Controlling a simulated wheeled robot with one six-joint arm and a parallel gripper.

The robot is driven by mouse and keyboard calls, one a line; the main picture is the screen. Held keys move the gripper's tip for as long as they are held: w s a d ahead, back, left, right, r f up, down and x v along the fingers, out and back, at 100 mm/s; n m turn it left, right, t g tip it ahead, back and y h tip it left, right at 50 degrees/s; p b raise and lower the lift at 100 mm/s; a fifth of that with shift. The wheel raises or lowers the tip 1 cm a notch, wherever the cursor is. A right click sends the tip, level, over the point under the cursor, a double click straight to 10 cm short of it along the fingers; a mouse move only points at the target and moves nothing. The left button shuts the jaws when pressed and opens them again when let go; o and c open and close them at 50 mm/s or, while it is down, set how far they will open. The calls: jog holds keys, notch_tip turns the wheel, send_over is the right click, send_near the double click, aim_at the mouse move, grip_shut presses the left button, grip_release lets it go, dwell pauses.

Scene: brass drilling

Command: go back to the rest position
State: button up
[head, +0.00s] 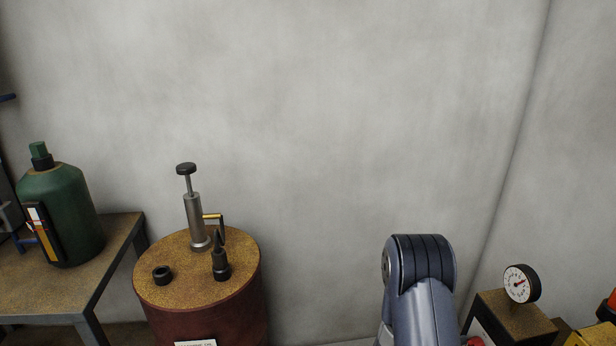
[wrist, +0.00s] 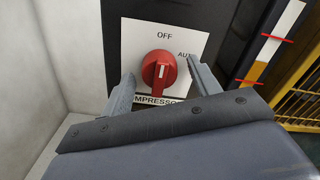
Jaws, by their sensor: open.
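My gripper (wrist: 160,90) is open and empty in the wrist view. Its two grey fingers stand on either side of a red rotary knob (wrist: 159,72) on a white plate marked OFF, AUTO and COMPRESSOR. I cannot tell whether either finger touches the knob. In the head view only a blue-grey link of my arm shows at the lower right; the gripper is out of that view.
A red drum (head: 205,320) carries a metal hand pump (head: 194,215) and small dark fittings. A green bottle (head: 62,215) stands on a table (head: 115,235) at left. A dial gauge (head: 520,284) sits right of my arm. A yellow grille (wrist: 300,85) stands at right in the wrist view.

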jog(key=m+b, duration=0.1)
jog(key=m, duration=0.1)
jog(key=m+b, duration=0.2)
jog(key=shift+f+m, duration=0.2)
jog(key=shift+m, duration=0.1)
jog(key=s+a, duration=0.1)
jog(key=a, duration=0.8)
jog(key=shift+r+m+p, duration=0.2)
jog(key=shift+m+p, duration=0.1)
jog(key=shift+p, duration=0.05)
jog(key=shift+s+a, duration=0.1)
jog(key=shift+s, duration=0.05)
